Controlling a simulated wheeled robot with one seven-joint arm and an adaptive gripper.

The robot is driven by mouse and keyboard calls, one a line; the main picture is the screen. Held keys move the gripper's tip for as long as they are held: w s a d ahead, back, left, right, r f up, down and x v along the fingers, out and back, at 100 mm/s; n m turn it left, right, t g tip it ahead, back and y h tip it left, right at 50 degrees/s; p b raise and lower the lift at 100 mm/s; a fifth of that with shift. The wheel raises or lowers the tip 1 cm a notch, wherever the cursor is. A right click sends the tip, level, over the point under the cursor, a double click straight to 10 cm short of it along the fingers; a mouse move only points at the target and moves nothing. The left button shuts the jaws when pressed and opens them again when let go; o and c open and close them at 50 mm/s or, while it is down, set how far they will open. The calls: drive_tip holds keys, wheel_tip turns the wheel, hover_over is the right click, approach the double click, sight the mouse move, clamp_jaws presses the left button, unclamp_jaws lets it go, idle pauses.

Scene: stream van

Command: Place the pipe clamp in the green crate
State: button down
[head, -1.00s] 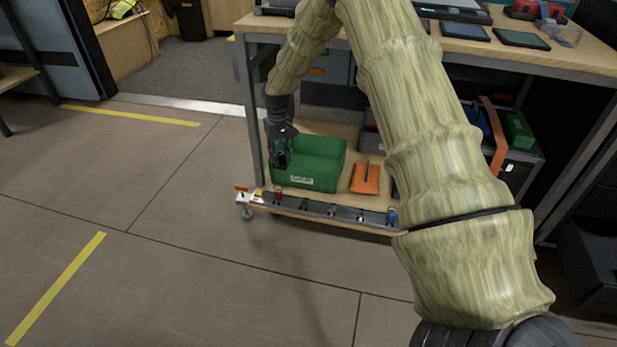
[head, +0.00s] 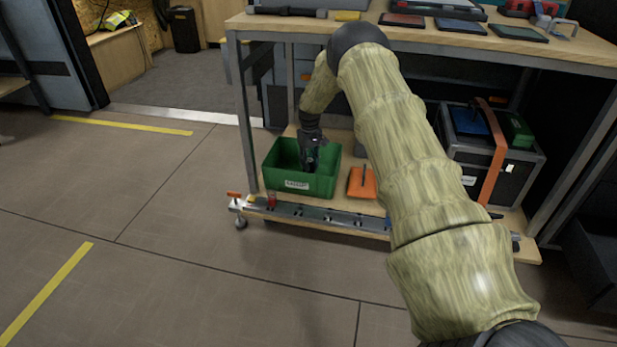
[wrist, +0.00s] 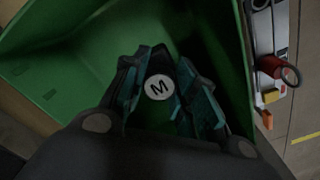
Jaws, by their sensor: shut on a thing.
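The green crate (head: 324,187) sits on the lower shelf of the workbench, with a pale label on its front. My gripper (head: 310,162) points down into it, inside the rim. In the wrist view my gripper (wrist: 165,65) is shut on a dark thing with a white disc marked M, which I take to be the pipe clamp (wrist: 159,88). My fingers hide much of its shape. The crate's green walls (wrist: 85,48) surround it there. I cannot tell whether the clamp touches the crate floor.
An orange pouch-like item (head: 362,184) lies right of the crate. A rail (head: 320,216) with small coloured items, including a red one (head: 271,200), runs along the shelf's front edge. A dark case (head: 490,150) stands further right. The bench top is above. Floor at left is clear.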

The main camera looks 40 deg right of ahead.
sight(310, 172)
wheel_tip(310, 172, down, 5)
drive_tip(key=b, duration=0.3)
drive_tip(key=shift+f, duration=0.15)
drive_tip(key=c, duration=1.4)
unclamp_jaws()
wheel_tip(310, 172, up, 12)
drive_tip(key=p, duration=0.6)
